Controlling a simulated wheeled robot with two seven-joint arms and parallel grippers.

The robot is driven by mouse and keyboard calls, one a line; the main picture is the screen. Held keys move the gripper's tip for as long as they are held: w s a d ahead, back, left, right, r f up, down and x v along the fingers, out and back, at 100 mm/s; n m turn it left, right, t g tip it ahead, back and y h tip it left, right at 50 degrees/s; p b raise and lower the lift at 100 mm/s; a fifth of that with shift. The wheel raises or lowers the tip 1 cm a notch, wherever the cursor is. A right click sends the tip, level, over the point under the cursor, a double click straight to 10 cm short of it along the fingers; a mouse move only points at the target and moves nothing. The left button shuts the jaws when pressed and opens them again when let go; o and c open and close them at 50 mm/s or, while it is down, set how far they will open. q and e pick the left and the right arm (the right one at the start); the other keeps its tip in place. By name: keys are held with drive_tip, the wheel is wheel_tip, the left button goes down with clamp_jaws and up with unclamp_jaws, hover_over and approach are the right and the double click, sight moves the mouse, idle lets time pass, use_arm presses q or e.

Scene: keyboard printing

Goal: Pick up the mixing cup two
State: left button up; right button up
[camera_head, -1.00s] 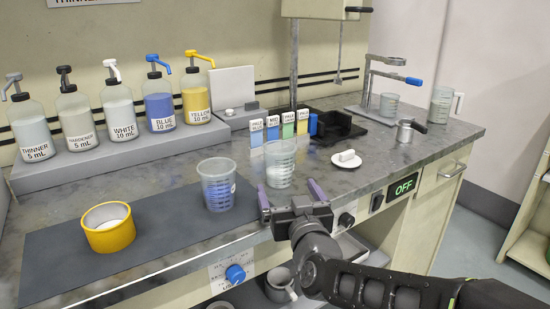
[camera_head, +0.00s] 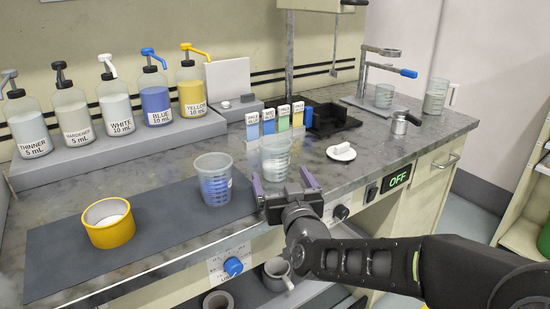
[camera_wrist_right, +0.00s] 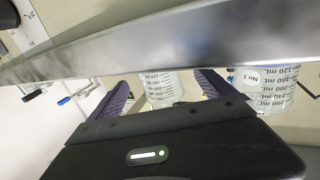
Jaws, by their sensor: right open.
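A clear graduated cup (camera_head: 276,158) stands upright near the counter's front edge, in front of the small labelled boxes. My right gripper (camera_head: 284,180) is open and empty, its two purple fingers pointing at this cup from the front edge. In the right wrist view, which is upside down, the cup (camera_wrist_right: 160,87) shows between the two fingers, apart from them as far as I can tell. A second graduated cup (camera_head: 214,180), bluish, stands to the left on the dark mat. It also shows in the right wrist view (camera_wrist_right: 265,88) with a "No.1" label, outside the fingers. My left gripper is out of view.
A yellow ring-shaped container (camera_head: 108,222) sits on the mat (camera_head: 60,250). Pump bottles (camera_head: 122,108) line the back left. A white-knobbed lid (camera_head: 341,152) lies to the right of the cup. The counter edge runs just below my right gripper.

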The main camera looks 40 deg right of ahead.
sight(278, 169)
drive_tip(key=shift+w, duration=0.1)
drive_tip(key=x, duration=0.5)
drive_tip(key=shift+d+r, duration=0.1)
drive_tip(key=shift+d, duration=0.05)
drive_tip(key=shift+c, duration=0.4)
drive_tip(key=c, duration=1.5)
